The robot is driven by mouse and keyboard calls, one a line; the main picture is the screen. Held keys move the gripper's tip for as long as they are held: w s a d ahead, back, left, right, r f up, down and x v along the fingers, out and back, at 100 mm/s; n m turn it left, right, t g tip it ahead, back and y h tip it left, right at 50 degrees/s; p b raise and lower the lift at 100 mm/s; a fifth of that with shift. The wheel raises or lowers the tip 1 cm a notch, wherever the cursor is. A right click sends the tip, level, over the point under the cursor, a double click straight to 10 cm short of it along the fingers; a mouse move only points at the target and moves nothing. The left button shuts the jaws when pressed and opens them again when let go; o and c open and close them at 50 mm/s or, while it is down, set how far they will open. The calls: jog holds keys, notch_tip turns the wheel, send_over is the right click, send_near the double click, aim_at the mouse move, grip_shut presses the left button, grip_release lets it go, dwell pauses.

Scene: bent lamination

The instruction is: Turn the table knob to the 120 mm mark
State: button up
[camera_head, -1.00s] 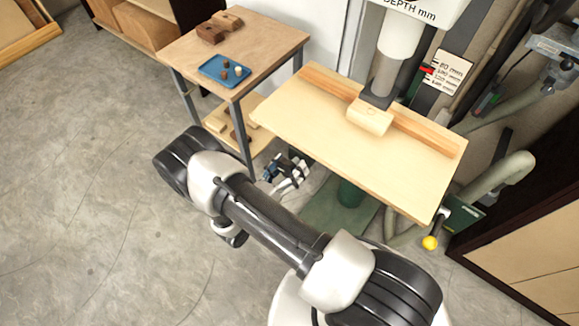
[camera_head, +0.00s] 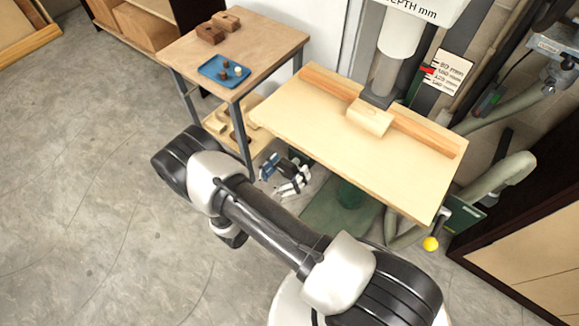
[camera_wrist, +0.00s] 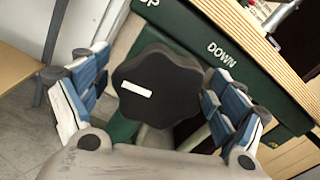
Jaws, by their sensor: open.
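The table knob is a dark, lobed knob (camera_wrist: 157,86) with a white mark, in front of a green panel lettered "DOWN" (camera_wrist: 222,54). My gripper (camera_wrist: 155,92) is open, with one blue-and-white finger on each side of the knob. I cannot tell whether either finger touches it. In the head view my gripper (camera_head: 286,175) is below the left front edge of the wooden work table (camera_head: 290,115), and the knob is hidden.
A wooden block (camera_head: 369,117) lies on the table under the machine's spindle, against a long wooden fence (camera_head: 425,134). A side table (camera_head: 265,50) with a blue tray (camera_head: 212,66) stands at left. A yellow-ended lever (camera_head: 430,244) is at right. Open floor lies left.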

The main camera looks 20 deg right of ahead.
jog(key=v, duration=1.2)
